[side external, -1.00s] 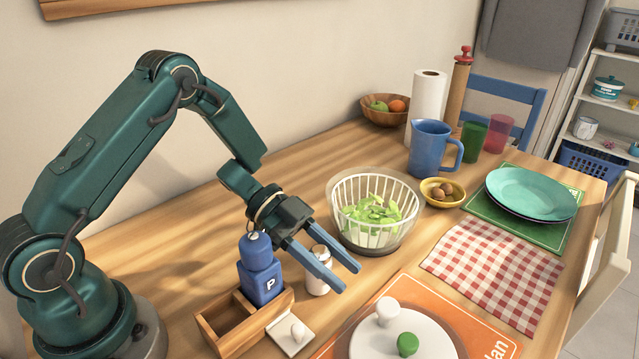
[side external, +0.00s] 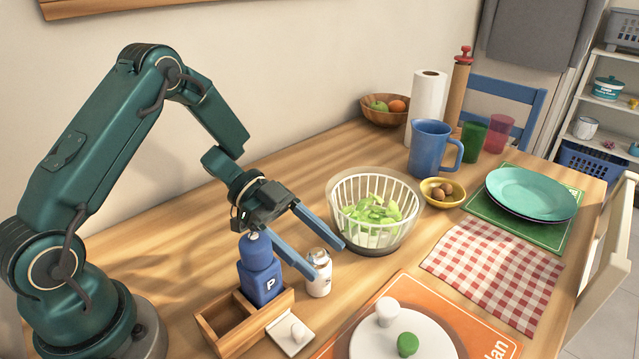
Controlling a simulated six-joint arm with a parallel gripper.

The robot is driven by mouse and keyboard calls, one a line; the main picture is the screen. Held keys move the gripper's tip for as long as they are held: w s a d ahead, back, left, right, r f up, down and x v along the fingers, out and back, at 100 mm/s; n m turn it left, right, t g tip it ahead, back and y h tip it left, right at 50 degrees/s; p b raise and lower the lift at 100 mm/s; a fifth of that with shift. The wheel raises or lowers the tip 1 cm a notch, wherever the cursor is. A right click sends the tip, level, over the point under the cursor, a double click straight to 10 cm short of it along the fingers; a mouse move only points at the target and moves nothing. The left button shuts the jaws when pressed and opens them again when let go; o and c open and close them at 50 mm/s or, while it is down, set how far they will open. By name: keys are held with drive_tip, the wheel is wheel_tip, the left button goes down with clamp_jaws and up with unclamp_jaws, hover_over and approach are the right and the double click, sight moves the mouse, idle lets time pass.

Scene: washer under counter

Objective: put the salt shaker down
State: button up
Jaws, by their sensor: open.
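The salt shaker (side external: 319,275), white with a metal cap, stands upright on the wooden table, just right of the blue pepper mill. My gripper (side external: 328,262) is open and empty. Its two blue fingers are spread, with the tips close to the shaker's upper part, one on the left and the other behind and to the right. I cannot tell whether a finger touches the shaker.
The blue pepper mill (side external: 260,275) marked P stands at the wooden caddy (side external: 222,335), under my gripper. The salad bowl (side external: 374,248) is close behind the fingertips. An orange mat (side external: 500,335) lies front right.

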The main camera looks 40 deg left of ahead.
sight(329, 263)
drive_tip(key=v, duration=0.8)
drive_tip(key=shift+d, duration=0.1)
drive_tip(key=x, duration=1.1)
drive_tip(key=shift+d, duration=0.1)
drive_tip(key=shift+w+d+r, duration=0.1)
drive_tip(key=shift+d+r, duration=0.05)
drive_tip(key=shift+r, duration=0.35)
drive_tip(key=shift+d+r, duration=0.2)
drive_tip(key=shift+r, duration=1.1)
drive_tip(key=shift+f, duration=0.1)
